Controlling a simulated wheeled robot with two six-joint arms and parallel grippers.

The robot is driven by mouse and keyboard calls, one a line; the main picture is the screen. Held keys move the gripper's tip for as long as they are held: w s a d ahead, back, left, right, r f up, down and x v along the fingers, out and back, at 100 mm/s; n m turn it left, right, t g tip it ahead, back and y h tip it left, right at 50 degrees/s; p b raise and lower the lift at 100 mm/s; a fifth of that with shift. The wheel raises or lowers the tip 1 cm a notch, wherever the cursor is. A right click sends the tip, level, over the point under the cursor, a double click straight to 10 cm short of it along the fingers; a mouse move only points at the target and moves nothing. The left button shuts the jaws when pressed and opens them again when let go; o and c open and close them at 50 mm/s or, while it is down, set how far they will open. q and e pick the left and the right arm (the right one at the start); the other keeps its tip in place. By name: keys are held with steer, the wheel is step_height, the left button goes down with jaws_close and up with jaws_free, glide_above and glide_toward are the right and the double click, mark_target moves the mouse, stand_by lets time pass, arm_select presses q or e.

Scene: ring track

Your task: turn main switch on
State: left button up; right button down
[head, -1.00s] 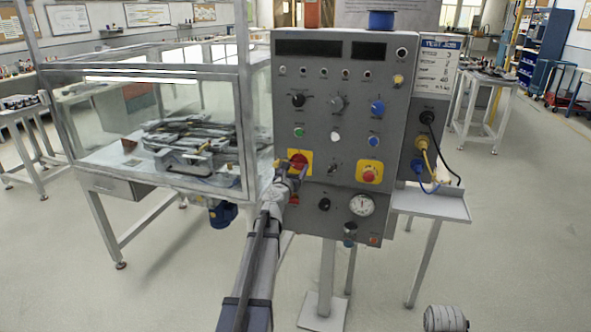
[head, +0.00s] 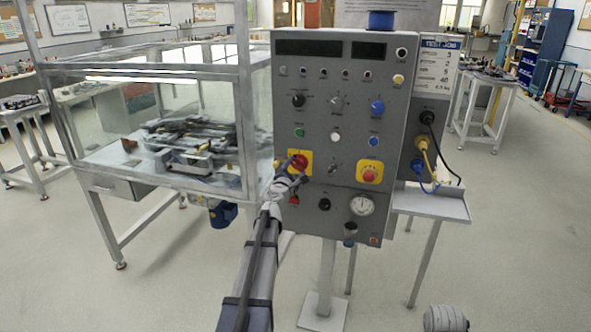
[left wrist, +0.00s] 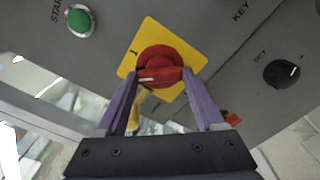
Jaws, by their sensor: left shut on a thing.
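The main switch (head: 299,162) is a red rotary knob on a yellow plate, low on the left side of the grey control panel (head: 350,105). In the left wrist view the red knob (left wrist: 160,70) sits between my two purple fingers, its raised handle lying almost level across them with a pale mark at its left end. My left gripper (head: 292,178) reaches it from below and in front. It is shut on the knob's handle (left wrist: 162,76). The fingertips cover the handle's ends. My right gripper is not seen.
A red emergency stop button (head: 369,175) on a yellow plate is to the right of the switch. Around the switch are a green button (head: 299,132), a black knob (head: 324,205) and a gauge (head: 362,205). A glass-walled test bench (head: 160,120) stands left of the panel.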

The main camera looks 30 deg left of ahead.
arm_select(q)
steer(key=m, duration=0.4)
steer(key=shift+m, duration=2)
steer(key=o, duration=1.4)
steer(key=v, duration=0.7)
steer(key=shift+s+d, duration=0.1)
steer(key=shift+s, duration=0.3)
